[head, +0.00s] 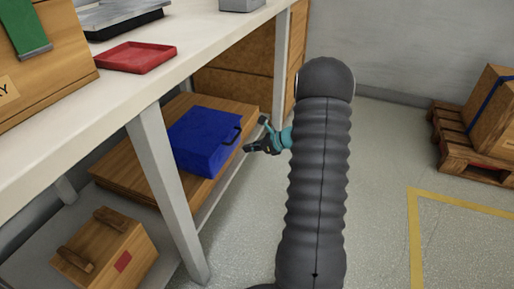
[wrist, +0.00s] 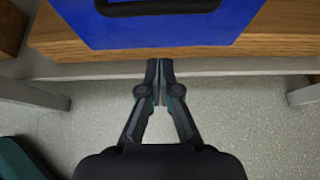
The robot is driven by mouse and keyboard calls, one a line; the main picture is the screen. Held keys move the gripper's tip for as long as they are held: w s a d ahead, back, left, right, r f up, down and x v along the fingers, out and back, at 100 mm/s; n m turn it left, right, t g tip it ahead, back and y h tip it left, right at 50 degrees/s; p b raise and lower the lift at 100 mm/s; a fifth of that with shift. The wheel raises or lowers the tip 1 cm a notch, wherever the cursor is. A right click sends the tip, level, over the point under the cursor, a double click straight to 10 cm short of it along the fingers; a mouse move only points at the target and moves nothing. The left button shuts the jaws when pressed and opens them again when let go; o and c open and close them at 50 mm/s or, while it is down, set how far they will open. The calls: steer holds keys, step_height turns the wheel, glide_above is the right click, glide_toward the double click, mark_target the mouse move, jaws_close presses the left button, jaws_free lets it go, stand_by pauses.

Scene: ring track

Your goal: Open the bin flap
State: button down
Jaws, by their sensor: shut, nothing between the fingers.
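A blue box (head: 203,138) with a dark handle lies on the wooden lower shelf under the workbench in the head view. It may be the bin; no separate flap can be made out. The box's blue face (wrist: 160,28) and black handle fill the top of the wrist view. My gripper (head: 256,138) is in front of the box's handle side, apart from it in the head view. In the wrist view my gripper (wrist: 159,68) has its fingertips together with nothing between them, just below the box's edge and over the shelf edge.
The white workbench (head: 122,95) has legs and a lower rail close to my gripper. A red tray (head: 136,57) lies on top. A wooden box with handles (head: 105,250) stands at lower left. A pallet (head: 470,145) stands at right. The floor (head: 385,180) between is clear.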

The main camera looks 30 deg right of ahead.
steer(key=shift+w+a+r, duration=0.5)
steer(key=shift+w+r, duration=0.15)
steer(key=shift+w+a+r, duration=0.45)
steer(key=shift+w+r, duration=0.15)
steer(key=shift+r, duration=0.05)
